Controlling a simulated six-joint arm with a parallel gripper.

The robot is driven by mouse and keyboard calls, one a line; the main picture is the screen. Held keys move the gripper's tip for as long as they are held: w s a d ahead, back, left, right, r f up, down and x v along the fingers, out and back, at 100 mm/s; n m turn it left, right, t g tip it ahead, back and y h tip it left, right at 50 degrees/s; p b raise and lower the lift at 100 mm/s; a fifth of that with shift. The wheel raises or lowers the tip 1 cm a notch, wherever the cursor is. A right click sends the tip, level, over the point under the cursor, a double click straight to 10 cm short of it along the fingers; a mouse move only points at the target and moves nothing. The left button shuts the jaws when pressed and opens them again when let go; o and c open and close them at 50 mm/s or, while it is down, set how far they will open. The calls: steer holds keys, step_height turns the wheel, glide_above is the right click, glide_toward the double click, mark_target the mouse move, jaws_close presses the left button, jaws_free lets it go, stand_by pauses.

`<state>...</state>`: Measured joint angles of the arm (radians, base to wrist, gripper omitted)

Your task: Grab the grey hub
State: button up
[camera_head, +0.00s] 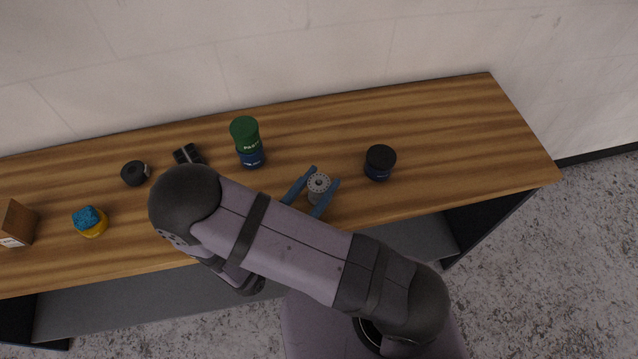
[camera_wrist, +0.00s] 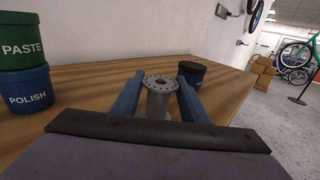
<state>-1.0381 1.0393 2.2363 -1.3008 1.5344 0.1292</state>
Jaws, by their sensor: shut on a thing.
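The grey hub (camera_head: 318,184) stands upright near the front of the wooden bench, right of its middle. It has a round flange with small holes around the rim. My gripper (camera_head: 321,180) has its two blue fingers on either side of the hub and is shut on it. In the wrist view the hub (camera_wrist: 160,95) sits between the blue fingers (camera_wrist: 158,98), upright. Its lower end is hidden behind the dark gripper bar, so I cannot tell whether it touches the bench.
A dark blue tub with a black lid (camera_head: 380,163) stands right of the hub. A green paste tub (camera_head: 244,134) sits on a blue polish tub (camera_head: 252,159) to the left. Further left are a black bell-like part (camera_head: 135,173), a black block (camera_head: 187,154), a yellow pot with blue filling (camera_head: 91,224) and a brown box (camera_head: 17,224). The bench's right end is clear.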

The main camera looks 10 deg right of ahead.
mark_target(319, 182)
steer(key=shift+r, duration=0.2)
steer(key=shift+r+b, duration=0.4)
steer(key=shift+r, duration=4.4)
